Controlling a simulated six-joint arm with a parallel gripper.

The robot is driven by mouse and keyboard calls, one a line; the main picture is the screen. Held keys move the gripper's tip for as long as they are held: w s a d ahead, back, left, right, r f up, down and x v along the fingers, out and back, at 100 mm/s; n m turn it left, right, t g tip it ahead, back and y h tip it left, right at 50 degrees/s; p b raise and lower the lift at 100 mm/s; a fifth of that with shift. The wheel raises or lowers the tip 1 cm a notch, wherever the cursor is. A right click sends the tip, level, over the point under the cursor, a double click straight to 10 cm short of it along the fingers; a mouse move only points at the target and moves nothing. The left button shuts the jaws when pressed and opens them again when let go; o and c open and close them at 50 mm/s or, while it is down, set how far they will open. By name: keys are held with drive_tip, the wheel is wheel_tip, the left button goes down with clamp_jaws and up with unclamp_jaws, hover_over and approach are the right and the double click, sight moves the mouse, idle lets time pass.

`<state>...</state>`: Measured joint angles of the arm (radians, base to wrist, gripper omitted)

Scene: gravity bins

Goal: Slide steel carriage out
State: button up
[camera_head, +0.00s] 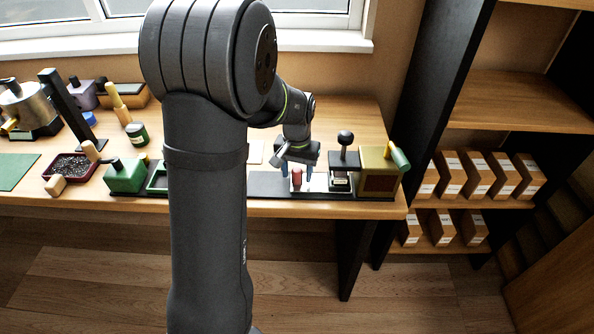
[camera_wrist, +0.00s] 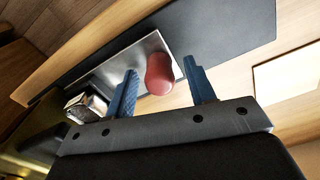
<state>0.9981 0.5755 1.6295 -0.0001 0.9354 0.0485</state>
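The steel carriage shows as a bright flat metal plate (camera_wrist: 112,72) with a rounded red knob (camera_wrist: 160,76) standing on it. In the head view the red knob (camera_head: 297,179) and the pale plate (camera_head: 318,182) sit at the bench's front right. My gripper (camera_head: 297,169) is over the knob, its blue fingers pointing down. In the wrist view my gripper (camera_wrist: 159,66) has one finger on each side of the knob, with gaps showing, so it is open. Whether the fingertips reach knob height is hard to tell.
A black-knobbed press-like fixture (camera_head: 344,160) and an olive box with a green handle (camera_head: 380,172) stand right of the carriage. A dark base strip (camera_head: 265,184) runs left towards a green block (camera_head: 125,175). My arm hides the middle of the bench.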

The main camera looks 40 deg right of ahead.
clamp_jaws()
drive_tip(key=w+a, duration=0.8)
drive_tip(key=shift+w, duration=0.1)
drive_tip(key=shift+o, duration=0.2)
unclamp_jaws()
drive_tip(key=shift+a, duration=0.15)
drive_tip(key=shift+r, duration=0.6)
wheel_tip(320, 180, up, 16)
drive_tip(key=shift+r, duration=0.2)
